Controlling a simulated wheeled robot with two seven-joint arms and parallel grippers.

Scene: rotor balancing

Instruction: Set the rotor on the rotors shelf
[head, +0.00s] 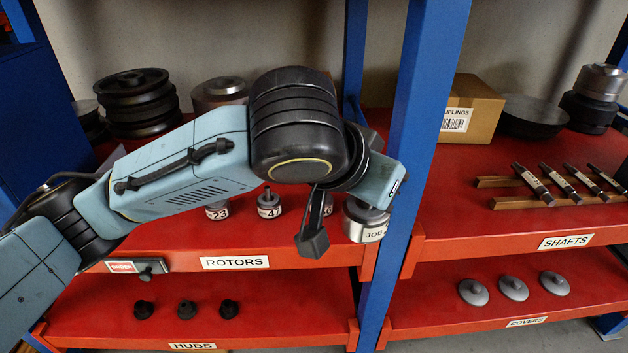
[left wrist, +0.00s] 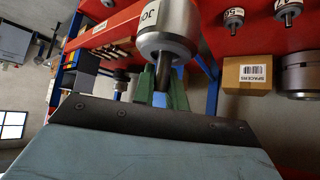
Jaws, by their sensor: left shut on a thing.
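The rotor (head: 366,222), a silver cylinder with a white "JOB" label, is at the right end of the rotors shelf (head: 335,252), close to the blue upright. In the left wrist view the rotor (left wrist: 166,22) is at the top, its dark shaft running down between green fingers. My left gripper (left wrist: 162,82) is shut on that shaft. In the head view my wrist hides the fingers. I cannot tell whether the rotor touches the shelf or hangs just above it. My right gripper is not in view.
Small rotors labelled 23 (head: 217,211) and 47 (head: 269,204), plus a partly hidden one, stand left of the held rotor. A blue upright (head: 398,150) stands right beside it. Black pulleys (head: 136,102) stand at the back. The hubs shelf (head: 270,315) lies below.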

